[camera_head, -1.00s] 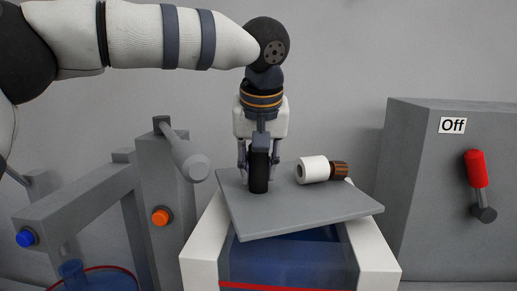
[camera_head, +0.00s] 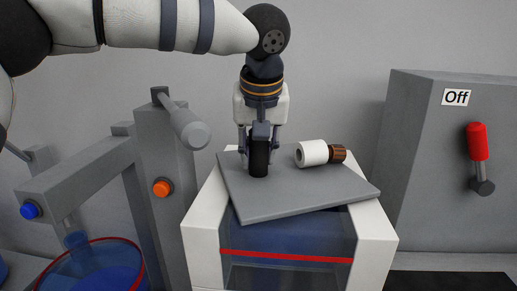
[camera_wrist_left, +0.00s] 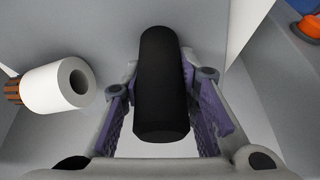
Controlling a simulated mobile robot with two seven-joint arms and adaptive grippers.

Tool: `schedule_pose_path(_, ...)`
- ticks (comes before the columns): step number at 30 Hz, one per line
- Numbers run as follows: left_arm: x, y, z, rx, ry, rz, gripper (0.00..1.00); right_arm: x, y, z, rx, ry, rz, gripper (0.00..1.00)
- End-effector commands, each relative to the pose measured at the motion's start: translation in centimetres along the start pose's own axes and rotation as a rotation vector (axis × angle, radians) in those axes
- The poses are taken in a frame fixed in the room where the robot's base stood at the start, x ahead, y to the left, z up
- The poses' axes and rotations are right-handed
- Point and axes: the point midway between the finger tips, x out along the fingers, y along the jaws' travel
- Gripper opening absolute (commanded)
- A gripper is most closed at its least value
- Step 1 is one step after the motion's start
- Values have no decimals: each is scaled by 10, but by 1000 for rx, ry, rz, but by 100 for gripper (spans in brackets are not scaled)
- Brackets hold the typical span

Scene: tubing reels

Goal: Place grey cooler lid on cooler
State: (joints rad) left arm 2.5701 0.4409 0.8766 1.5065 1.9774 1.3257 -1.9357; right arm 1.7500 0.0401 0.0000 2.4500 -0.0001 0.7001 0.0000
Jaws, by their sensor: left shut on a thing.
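The grey lid (camera_head: 300,200) is a flat square plate with an upright black handle and a white cylinder with a brown end (camera_head: 312,153) on top. It is over the white cooler (camera_head: 370,245), turned askew to its walls, with the front part of the opening uncovered. I cannot tell whether it touches the rim. My left gripper (camera_head: 258,160) points down and is shut on the black handle (camera_head: 258,165). The left wrist view shows the handle (camera_wrist_left: 162,90) between its fingers. My right gripper is not in view.
A grey box with an "Off" label (camera_head: 456,97) and red-handled lever (camera_head: 478,150) stands right. Left is a grey frame with an orange button (camera_head: 162,187), blue button (camera_head: 30,211) and cylindrical arm (camera_head: 185,122). A blue red-rimmed tub (camera_head: 95,270) is lower left.

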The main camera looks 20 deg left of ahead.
Motion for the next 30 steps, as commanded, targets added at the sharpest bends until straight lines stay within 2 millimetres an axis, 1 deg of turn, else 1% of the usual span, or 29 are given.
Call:
schedule_pose_path(6, 3, 0, 1, -1, 2, 2, 0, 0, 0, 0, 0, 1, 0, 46)
schedule_pose_path(7, 3, 0, 1, -1, 2, 2, 30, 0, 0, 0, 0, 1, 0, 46)
schedule_pose_path(8, 3, 0, 1, -1, 2, 2, 37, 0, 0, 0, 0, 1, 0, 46)
schedule_pose_path(9, 3, 0, 1, -1, 2, 2, 46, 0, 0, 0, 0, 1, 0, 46)
schedule_pose_path(10, 3, 0, 1, -1, 2, 2, 51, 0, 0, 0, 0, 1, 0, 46)
schedule_pose_path(18, 4, 0, 2, 1, 0, -1, 51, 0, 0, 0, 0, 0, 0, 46)
schedule_pose_path(20, 1, 0, 2, 0, 1, 0, 51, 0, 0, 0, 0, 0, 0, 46)
schedule_pose_path(23, -16, 0, 1, -1, 4, 1, 51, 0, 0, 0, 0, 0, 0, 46)
schedule_pose_path(30, -82, 1, 1, -1, 5, 2, 51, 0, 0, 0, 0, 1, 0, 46)
